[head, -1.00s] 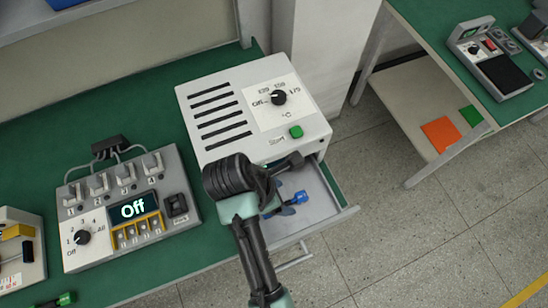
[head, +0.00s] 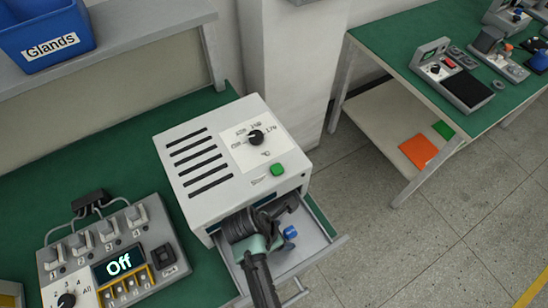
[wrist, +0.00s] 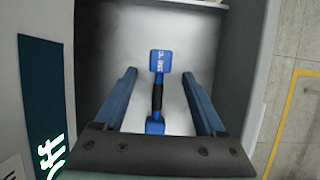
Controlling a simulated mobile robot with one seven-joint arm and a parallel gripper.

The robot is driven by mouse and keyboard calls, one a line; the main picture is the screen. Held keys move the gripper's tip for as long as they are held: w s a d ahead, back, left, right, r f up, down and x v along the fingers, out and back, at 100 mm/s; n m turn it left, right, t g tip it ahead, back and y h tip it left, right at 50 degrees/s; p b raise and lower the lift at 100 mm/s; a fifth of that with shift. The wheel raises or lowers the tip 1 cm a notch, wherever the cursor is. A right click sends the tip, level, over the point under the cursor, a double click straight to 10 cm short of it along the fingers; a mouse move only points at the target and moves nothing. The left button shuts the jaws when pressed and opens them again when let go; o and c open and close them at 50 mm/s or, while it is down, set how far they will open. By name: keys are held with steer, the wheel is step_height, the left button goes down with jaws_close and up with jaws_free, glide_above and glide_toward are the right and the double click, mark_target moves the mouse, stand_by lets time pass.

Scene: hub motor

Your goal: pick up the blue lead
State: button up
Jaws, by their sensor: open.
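The blue lead (wrist: 157,64) lies in the open drawer (head: 318,253) under the white oven-like box. In the wrist view it has a blue, lettered square end, a black middle and a second blue end near the gripper's base. In the head view only one blue end (head: 290,232) shows; my arm hides the rest. My gripper (wrist: 158,78) is open, with one finger on each side of the lead. The fingers do not appear to touch it. How high they are above the drawer floor is hard to tell.
The white box (head: 225,160) with dial and green button stands directly behind the drawer. The drawer walls close in around my gripper. A switch unit (head: 105,255) reading "Off" stands left. A blue "Glands" bin (head: 45,40) is on the shelf. Open floor lies right.

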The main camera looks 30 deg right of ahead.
steer(key=shift+x, duration=1.05)
jaws_close()
